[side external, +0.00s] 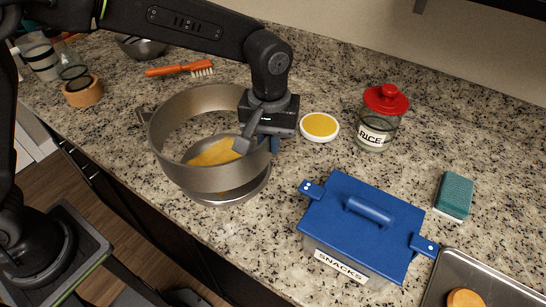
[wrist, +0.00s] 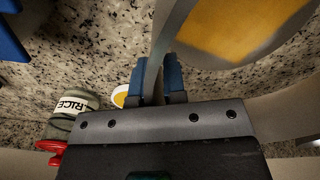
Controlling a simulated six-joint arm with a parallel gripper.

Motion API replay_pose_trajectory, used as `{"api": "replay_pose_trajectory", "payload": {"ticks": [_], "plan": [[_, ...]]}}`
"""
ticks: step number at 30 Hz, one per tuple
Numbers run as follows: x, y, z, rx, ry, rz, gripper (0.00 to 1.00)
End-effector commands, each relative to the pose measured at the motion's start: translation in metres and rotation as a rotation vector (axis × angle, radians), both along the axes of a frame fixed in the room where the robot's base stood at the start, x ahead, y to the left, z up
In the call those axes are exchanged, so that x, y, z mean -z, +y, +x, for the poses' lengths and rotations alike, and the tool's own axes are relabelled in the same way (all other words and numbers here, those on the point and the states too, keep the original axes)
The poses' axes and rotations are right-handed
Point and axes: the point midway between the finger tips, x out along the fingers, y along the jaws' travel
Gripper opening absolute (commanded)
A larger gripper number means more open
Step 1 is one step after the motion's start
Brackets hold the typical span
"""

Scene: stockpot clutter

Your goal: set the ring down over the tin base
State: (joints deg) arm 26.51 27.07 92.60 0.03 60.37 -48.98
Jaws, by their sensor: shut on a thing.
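The ring (side external: 197,177) is a wide grey metal band with a latch on its left side. My gripper (side external: 262,141) is shut on the ring's right wall. In the wrist view, the blue fingers of my gripper (wrist: 156,80) pinch the thin wall of the ring (wrist: 172,28). The tin base (side external: 240,197) is a round metal disc, its lower right edge showing below the ring. A yellow filling seen through the ring also shows on the base in the wrist view (wrist: 245,25). The ring appears raised above the base and slightly left of it; most of the base is hidden.
A white dish with yellow contents (side external: 319,127) and a rice jar with a red lid (side external: 382,117) stand right of my gripper. A blue-lidded snacks box (side external: 362,226) is at front right. A sponge (side external: 454,195), orange brush (side external: 180,69) and tape roll (side external: 84,92) lie farther out.

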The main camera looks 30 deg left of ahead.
Motion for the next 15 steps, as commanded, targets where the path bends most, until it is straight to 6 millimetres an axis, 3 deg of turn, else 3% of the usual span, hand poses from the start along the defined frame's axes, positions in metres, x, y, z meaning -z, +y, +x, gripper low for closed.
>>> {"api": "replay_pose_trajectory", "payload": {"ticks": [4,15], "plan": [[0.006,-0.011,0.000,0.001,-0.001,0.000,0.00],[0.046,-0.011,0.000,-0.001,-0.001,0.000,0.00]]}}
